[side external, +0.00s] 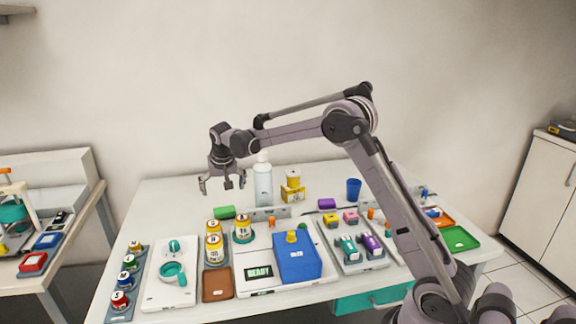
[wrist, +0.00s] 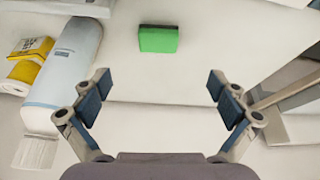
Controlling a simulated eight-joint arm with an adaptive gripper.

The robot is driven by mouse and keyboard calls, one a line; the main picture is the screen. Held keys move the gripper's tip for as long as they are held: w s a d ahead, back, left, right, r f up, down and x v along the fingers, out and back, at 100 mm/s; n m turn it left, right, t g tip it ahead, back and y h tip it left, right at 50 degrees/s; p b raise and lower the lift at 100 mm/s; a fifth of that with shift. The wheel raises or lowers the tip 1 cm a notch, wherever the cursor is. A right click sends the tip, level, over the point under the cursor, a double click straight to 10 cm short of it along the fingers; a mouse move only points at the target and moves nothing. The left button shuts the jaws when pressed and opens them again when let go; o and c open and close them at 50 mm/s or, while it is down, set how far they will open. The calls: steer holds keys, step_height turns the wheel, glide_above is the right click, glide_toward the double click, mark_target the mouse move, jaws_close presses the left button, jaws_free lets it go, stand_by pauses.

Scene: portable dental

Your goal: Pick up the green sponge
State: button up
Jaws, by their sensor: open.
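The green sponge (side external: 224,212) lies on the white table, left of the white bottle and behind the yellow jars in the side view. In the wrist view the sponge (wrist: 158,39) is a small green block with a dark edge, at the top middle, ahead of my fingertips. My gripper (side external: 222,185) is above the table and the sponge in the side view. In the wrist view my gripper (wrist: 160,98) has its fingers wide apart with nothing between them.
A white bottle (side external: 263,185) stands close right of the sponge; it also shows in the wrist view (wrist: 65,62). Yellow jars (side external: 214,248) stand in front. The table's back left (side external: 175,200) is clear.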

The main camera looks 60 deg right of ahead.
mark_target(225, 210)
steer(key=shift+w+d+x, duration=0.1)
steer(key=shift+d+x, duration=0.05)
steer(key=shift+x, duration=3.1)
steer(key=shift+w+d+x, duration=0.1)
steer(key=shift+d+x, duration=0.1)
steer(key=shift+x, duration=3.05)
steer(key=shift+r, duration=0.15)
steer(key=c, duration=1)
